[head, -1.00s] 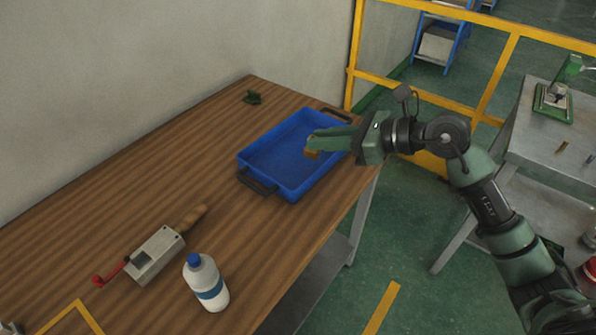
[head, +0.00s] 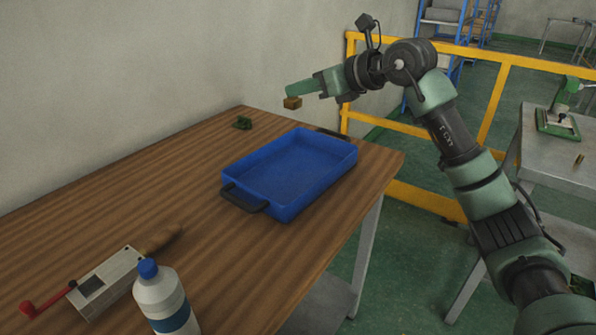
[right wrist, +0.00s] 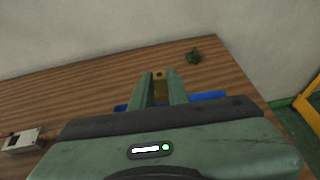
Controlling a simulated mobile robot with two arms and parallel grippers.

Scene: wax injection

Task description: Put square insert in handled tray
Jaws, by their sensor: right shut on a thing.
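The square insert (head: 292,103) is a small brass-coloured block. My right gripper (head: 296,93) is shut on it and holds it in the air, above and behind the far part of the tray as seen in the head view. The insert also shows between the fingertips in the right wrist view (right wrist: 159,74). The handled tray (head: 290,211) is blue with dark handles at two ends and stands on the wooden table; its visible inside is empty. In the right wrist view only strips of the tray (right wrist: 208,96) show past my gripper. My left gripper is not in view.
A small green object (head: 242,123) lies on the wooden table (head: 150,200) behind the tray. A metal box tool with a red handle (head: 105,283) and a white bottle with a blue cap (head: 165,300) stand near the front left. A yellow railing (head: 497,105) is beyond.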

